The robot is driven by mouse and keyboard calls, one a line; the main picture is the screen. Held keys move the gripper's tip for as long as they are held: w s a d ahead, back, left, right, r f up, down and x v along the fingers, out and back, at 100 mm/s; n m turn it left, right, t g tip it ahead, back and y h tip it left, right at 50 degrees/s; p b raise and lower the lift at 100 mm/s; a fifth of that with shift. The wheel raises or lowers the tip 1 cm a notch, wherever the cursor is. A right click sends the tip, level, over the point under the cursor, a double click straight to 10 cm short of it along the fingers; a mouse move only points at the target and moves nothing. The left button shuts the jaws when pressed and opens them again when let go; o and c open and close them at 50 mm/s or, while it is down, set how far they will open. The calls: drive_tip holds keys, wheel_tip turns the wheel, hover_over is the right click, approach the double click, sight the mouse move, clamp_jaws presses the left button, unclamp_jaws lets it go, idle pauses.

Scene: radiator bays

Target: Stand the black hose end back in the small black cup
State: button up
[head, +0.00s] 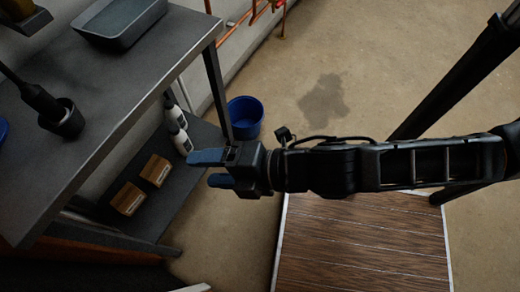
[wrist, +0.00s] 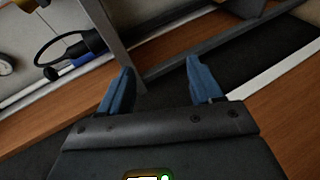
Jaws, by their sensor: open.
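The small black cup (head: 70,124) stands on the grey bench at the left of the head view. The black hose end (head: 38,98) appears to stand tilted in the cup, its thin part running up to the left edge. Its lower tip is hidden. My gripper (head: 200,169) has blue fingers, spread apart with nothing between them. It is to the right of the bench, well apart from the cup and hose end. The wrist view shows the open gripper (wrist: 158,76) too; I cannot make out the cup there.
A grey tray (head: 122,42) sits on the bench (head: 130,88). The lower shelf holds white bottles (head: 181,139) and brown boxes (head: 127,199). A bench leg (head: 217,92) and a blue bucket (head: 245,118) stand near my gripper. Copper pipes (head: 252,12) run at the back. The floor right of the bucket is clear.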

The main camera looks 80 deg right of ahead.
drive_tip(key=s+d+r+m+t, duration=0.1)
drive_tip(key=s+r+m, duration=0.5)
drive_tip(key=s+m, duration=0.6)
drive_tip(key=m, duration=0.4)
drive_tip(key=shift+d+r+m, duration=0.2)
drive_tip(key=shift+r+m, duration=0.1)
drive_tip(key=shift+r, duration=0.1)
drive_tip(key=shift+s, duration=0.1)
wheel_tip(320, 180, up, 2)
drive_tip(key=shift+r+p, duration=0.15)
drive_tip(key=shift+p, duration=1.05)
